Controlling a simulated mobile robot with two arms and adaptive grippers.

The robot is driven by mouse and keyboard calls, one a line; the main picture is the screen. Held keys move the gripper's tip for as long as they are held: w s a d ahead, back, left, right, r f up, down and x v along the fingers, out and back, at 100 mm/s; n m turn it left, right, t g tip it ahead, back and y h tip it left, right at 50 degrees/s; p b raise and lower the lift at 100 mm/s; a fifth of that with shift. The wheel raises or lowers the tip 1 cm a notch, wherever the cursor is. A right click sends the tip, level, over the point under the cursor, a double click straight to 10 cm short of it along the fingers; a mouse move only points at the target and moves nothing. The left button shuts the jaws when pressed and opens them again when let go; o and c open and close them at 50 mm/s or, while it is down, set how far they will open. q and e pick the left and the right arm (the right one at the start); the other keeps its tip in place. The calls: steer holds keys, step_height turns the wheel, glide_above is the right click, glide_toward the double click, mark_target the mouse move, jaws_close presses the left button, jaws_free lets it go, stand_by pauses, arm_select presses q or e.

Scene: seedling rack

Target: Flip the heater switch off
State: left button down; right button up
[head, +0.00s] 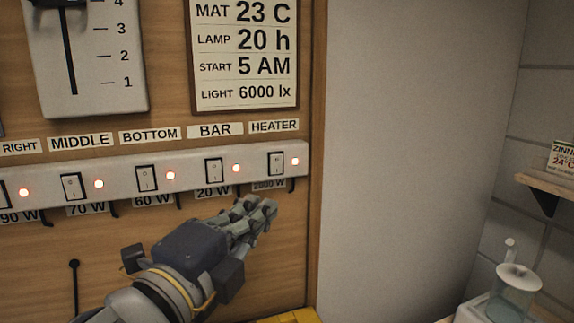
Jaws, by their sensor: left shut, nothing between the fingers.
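The heater switch (276,163) is a rocker at the right end of the white power strip (122,179), under the HEATER label (273,125). The red light beside it is lit. My left gripper (265,207) is shut and empty, just below the heater switch, in front of the board. My right gripper is not in view.
Other rocker switches with lit red lights, such as the BAR switch (214,170), sit to the left. A slider panel (88,55) and a settings card (244,53) are above. Hooks hang below the strip. A clear dispenser (516,291) stands at lower right.

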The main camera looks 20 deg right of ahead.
mark_target(277, 167)
arm_select(q)
steer(key=p+x, duration=0.1)
steer(key=x, duration=0.3)
steer(key=a+p+x, duration=0.1)
steer(key=p+x, duration=0.1)
steer(key=x, duration=0.2)
steer(key=w+r+p+x, duration=0.1)
steer(key=p+x, duration=0.1)
steer(key=x, duration=0.2)
steer(key=shift+a, duration=0.15)
steer(key=shift+w+a, duration=0.1)
steer(key=shift+w, duration=0.45)
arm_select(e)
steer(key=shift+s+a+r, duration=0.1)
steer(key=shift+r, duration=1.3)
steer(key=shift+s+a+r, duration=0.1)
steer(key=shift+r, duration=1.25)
arm_select(q)
steer(key=shift+w+r+p, duration=0.3)
steer(key=shift+p, duration=0.35)
steer(key=shift+f, duration=0.15)
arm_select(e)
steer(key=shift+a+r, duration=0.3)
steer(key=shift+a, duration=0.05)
